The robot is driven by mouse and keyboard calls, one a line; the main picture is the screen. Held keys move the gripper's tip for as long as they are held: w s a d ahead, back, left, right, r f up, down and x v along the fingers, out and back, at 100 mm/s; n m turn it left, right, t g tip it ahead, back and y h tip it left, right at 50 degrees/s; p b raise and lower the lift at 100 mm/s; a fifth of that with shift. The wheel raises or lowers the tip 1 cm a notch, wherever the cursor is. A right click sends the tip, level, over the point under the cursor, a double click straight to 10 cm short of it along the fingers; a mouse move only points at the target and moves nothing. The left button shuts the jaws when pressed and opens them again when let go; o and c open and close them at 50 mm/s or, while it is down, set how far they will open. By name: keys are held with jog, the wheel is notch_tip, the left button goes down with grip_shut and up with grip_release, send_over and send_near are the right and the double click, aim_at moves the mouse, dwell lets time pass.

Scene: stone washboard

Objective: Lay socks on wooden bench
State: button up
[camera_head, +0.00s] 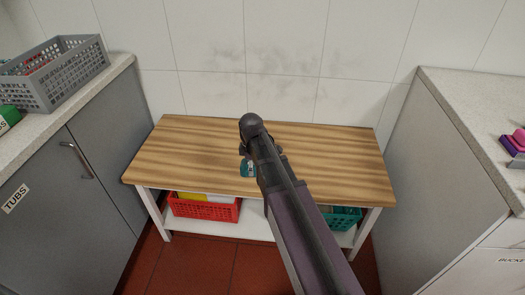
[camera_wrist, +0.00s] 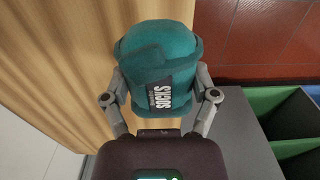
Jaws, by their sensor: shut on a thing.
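The socks (camera_wrist: 155,60) are a teal rolled bundle with a dark label reading "SOCKS". My gripper (camera_wrist: 160,88) is shut on them, one finger on each side, in the wrist view. In the head view the socks (camera_head: 248,169) show only in part beside my arm, in front of the bench top. My gripper (camera_head: 247,152) is mostly hidden there by my arm. The wooden bench (camera_head: 330,150) has a striped brown top and white legs and stands against the tiled wall. I cannot tell whether the socks touch its top.
A red basket (camera_head: 203,210) and a teal basket (camera_head: 345,217) stand on the bench's lower shelf. A grey crate (camera_head: 55,75) sits on the left counter. Cabinets flank the bench on both sides. The visible bench top is clear.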

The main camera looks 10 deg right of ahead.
jog(key=w+d, duration=0.2)
jog(key=w, duration=0.2)
jog(key=w+d+f+b, duration=0.1)
jog(key=w+d, duration=0.2)
jog(key=w, duration=0.2)
jog(key=w+d, duration=0.2)
jog(key=w, duration=0.2)
jog(key=shift+w+d+f, duration=0.25)
jog(key=shift+w+d, duration=0.1)
jog(key=shift+d, duration=0.05)
jog(key=shift+f+b, duration=0.15)
jog(key=shift+b, duration=0.25)
jog(key=shift+f+b, duration=1.6)
jog(key=shift+f, duration=0.05)
jog(key=shift+f, duration=0.1)
jog(key=o, duration=1)
jog(key=shift+o, duration=0.2)
notch_tip(320, 180, up, 12)
jog(key=p, duration=1.2)
jog(key=shift+s, duration=0.1)
